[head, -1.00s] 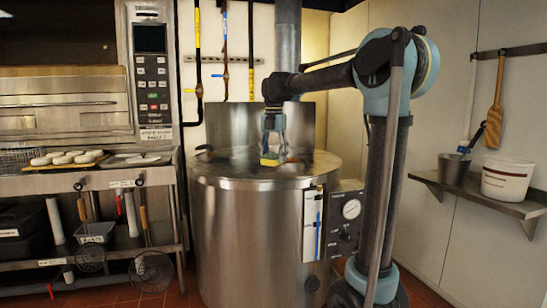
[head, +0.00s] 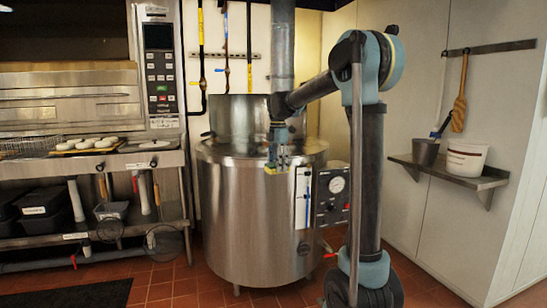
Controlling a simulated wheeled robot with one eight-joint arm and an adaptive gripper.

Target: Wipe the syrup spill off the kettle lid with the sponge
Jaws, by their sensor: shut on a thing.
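The large steel kettle (head: 240,220) stands in the middle of the head view. Its flat lid (head: 225,152) is seen at a low angle. My gripper (head: 277,160) points down at the front edge of the lid, shut on the yellow sponge (head: 275,170). The sponge overlaps the kettle's front rim in the picture; I cannot tell whether it touches the kettle or hangs in front of it. I cannot make out a syrup spill on the visible lid. My gripper and arm hide part of the lid.
A gauge box (head: 331,190) is on the kettle's right side. An oven and a steel counter (head: 150,162) with bagels (head: 90,143) stand at the left. A wall shelf (head: 450,176) at the right holds a white bucket (head: 466,160). Tiled floor shows in front.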

